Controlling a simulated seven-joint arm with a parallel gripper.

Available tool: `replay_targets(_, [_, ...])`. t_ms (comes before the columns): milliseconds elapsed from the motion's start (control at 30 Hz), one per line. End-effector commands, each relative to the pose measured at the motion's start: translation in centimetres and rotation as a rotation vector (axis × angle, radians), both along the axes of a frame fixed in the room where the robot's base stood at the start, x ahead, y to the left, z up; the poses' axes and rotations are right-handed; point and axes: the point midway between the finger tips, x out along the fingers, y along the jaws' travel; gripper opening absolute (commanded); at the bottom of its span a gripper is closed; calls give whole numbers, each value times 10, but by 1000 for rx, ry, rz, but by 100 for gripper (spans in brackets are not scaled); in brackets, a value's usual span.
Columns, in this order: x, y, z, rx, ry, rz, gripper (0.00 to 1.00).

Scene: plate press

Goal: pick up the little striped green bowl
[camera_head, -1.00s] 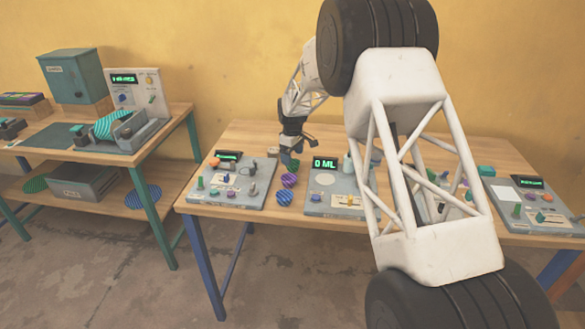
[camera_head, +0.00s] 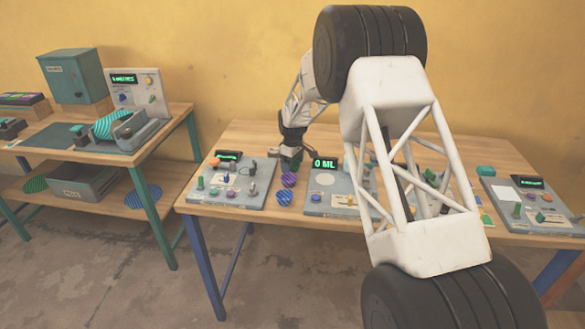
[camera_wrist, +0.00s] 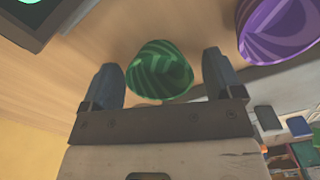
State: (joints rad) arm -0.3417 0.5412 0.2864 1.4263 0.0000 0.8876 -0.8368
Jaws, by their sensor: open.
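The little striped green bowl (camera_wrist: 158,72) shows in the wrist view on the wooden table, with its striped inside partly visible. My gripper (camera_wrist: 160,82) is open. One finger is on each side of the green bowl, with a visible gap between bowl and fingers. In the head view my gripper (camera_head: 290,158) is low over the table's back part, between two grey panels. The green bowl is mostly hidden there by the gripper.
A striped purple bowl (camera_wrist: 282,30) sits close by, just beyond one finger. In the head view a purple bowl (camera_head: 289,180) and a striped blue bowl (camera_head: 284,198) stand in front of the gripper. Grey panels (camera_head: 232,190) (camera_head: 325,200) flank them.

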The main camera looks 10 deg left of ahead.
Motion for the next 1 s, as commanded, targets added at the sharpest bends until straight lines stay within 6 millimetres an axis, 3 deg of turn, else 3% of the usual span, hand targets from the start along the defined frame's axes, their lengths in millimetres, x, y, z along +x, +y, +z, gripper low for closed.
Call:
replay_targets(33, [0, 0, 0, 0, 0, 0, 82])
replay_targets(300, [0, 0, 0, 0, 0, 0, 45])
replay_targets(767, [0, 0, 6, 0, -1, 0, 45])
replay_targets(1000, [0, 0, 28, 1, -3, 0, 45])
